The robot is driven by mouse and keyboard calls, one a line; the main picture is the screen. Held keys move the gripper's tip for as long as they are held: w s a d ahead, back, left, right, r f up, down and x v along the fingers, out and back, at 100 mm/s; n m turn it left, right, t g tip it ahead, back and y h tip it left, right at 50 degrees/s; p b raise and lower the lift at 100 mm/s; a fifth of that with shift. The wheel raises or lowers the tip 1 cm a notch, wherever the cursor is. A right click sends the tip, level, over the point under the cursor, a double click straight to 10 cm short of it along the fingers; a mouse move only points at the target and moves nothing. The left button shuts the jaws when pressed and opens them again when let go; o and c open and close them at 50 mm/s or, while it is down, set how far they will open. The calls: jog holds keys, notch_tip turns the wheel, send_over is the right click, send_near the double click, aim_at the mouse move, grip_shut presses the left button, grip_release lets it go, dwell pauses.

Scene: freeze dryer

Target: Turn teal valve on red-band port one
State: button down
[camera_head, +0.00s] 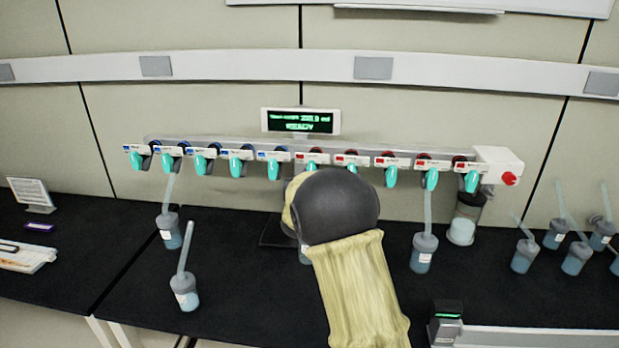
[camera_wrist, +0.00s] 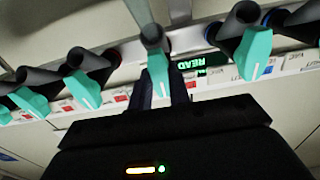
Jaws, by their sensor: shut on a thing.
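A row of teal valves hangs from a grey manifold rail, with blue-marked ports on the left and red-marked ports on the right in the head view. The teal valve on the first red-band port (camera_head: 311,165) shows just above my arm. In the wrist view, where the order is reversed, this teal valve (camera_wrist: 160,74) points toward my gripper (camera_wrist: 162,88). Two dark fingers stand either side of its handle, shut on it. Its neighbour with a blue ring (camera_wrist: 254,55) is to the right. In the head view my arm hides the fingers.
A green-lit display (camera_head: 300,121) stands above the rail. Flasks hang at a left port (camera_head: 169,228) and a right port (camera_head: 424,250); another flask (camera_head: 184,290) stands on the black bench (camera_head: 240,310). More flasks stand at the right. A red knob (camera_head: 509,178) marks the rail's right end.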

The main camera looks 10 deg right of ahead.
jog(key=shift+r, duration=0.5)
jog(key=c, duration=1.3)
grip_release()
jog(key=shift+f, duration=0.2)
jog(key=shift+f, duration=0.1)
jog(key=b+v, duration=0.4)
jog(key=v, duration=1.3)
jog(key=shift+s, duration=0.2)
